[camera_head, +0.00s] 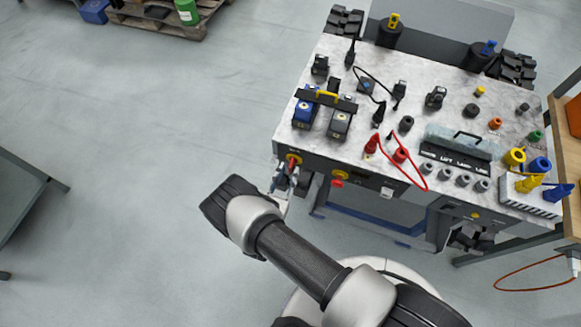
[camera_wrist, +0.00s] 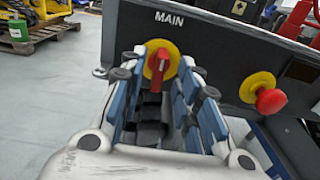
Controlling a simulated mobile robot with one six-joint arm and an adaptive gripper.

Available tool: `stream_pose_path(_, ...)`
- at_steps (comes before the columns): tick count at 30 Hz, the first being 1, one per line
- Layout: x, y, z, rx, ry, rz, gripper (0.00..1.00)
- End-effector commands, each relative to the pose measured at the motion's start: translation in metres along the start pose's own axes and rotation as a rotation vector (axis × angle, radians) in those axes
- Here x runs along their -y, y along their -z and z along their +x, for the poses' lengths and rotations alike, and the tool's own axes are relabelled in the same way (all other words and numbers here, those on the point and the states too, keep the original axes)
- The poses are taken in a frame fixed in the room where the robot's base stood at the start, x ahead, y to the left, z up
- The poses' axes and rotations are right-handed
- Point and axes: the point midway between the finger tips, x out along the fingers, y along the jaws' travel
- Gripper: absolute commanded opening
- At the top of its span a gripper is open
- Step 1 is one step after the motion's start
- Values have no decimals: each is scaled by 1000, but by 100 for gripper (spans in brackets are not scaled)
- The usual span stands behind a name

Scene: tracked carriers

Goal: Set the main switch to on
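The main switch (camera_wrist: 158,64) is a red handle on a round yellow plate, under the white label MAIN on the carrier's dark front panel. Its handle stands about upright in the wrist view. In the head view the main switch (camera_head: 293,160) shows at the panel's left end, partly covered by my gripper. My gripper (camera_wrist: 160,75) is open, with one blue-and-grey finger on each side of the handle. Gaps show between the fingers and the handle, so it looks empty. In the head view my gripper (camera_head: 285,178) is right at the panel.
A red mushroom button (camera_wrist: 271,101) on a yellow plate sits close to the right of the main switch. The carrier's marble top (camera_head: 330,65) bears blue and grey blocks, plugs and red cables. Open floor (camera_head: 130,150) lies to the left. A pallet (camera_head: 165,20) stands far back.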

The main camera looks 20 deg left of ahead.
Motion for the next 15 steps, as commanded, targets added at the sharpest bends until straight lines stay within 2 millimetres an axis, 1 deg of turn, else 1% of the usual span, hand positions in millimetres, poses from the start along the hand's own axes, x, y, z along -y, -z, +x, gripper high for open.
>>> stream_pose_path(1, 1, 1, 9, 1, 4, 1, 30)
stream_pose_path(6, 0, 0, 26, 0, 3, 1, 30)
stream_pose_path(9, 0, 0, 30, 1, 0, 1, 30)
stream_pose_path(15, 0, -1, 31, 1, 0, 0, 30)
